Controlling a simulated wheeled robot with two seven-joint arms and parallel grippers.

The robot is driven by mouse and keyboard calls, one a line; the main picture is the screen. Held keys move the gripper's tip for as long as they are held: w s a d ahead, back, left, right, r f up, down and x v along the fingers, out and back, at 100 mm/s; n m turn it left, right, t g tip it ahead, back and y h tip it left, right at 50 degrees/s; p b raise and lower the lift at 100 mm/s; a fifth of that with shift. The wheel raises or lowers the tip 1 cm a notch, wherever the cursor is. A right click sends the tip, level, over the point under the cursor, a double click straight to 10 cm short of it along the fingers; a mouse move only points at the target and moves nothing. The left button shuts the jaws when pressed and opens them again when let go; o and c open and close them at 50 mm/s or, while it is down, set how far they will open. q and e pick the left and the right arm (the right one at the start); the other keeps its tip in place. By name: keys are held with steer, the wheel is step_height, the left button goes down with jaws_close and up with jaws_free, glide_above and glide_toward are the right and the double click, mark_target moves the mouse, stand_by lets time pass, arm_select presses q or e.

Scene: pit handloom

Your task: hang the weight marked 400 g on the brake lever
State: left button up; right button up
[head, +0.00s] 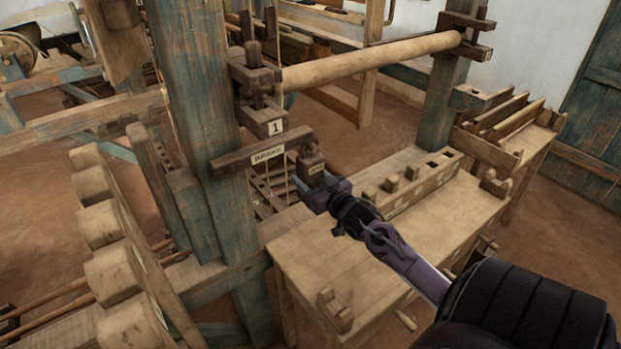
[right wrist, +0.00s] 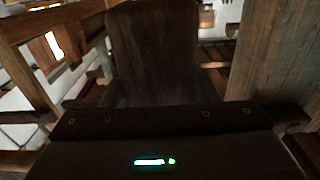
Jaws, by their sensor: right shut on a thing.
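The brake lever (head: 232,161) is a dark wooden bar with a pale label, set across the blue-grey loom post. A dark brown weight (head: 312,160) with a small pale label, too small to read, is just at the lever's right end. My right gripper (head: 318,188) is shut on this weight from below right. I cannot tell whether the weight's top touches the lever or hangs from it. In the right wrist view the weight (right wrist: 152,50) is a dark block filling the middle, above the gripper body. My left gripper is not in view.
A wooden bench (head: 345,255) stands under my right arm, bearing a long slotted rack (head: 425,185) with small wooden blocks. A block marked 1 (head: 275,127) sits above the lever. The round beam (head: 370,62) crosses behind.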

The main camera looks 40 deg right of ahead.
steer(key=shift+r, duration=0.1)
steer(key=o, duration=1.2)
steer(key=shift+o, duration=0.7)
steer(key=shift+s+a+b, duration=0.2)
steer(key=shift+s+a, duration=0.05)
steer(key=shift+s, duration=1.7)
steer(key=shift+s+a+b, duration=0.2)
steer(key=shift+s, duration=1.75)
steer(key=shift+s+p, duration=0.3)
steer(key=shift+p, duration=0.05)
steer(key=p, duration=0.4)
glide_toward(316, 183)
steer(key=shift+s+a, duration=0.2)
steer(key=shift+s, duration=0.95)
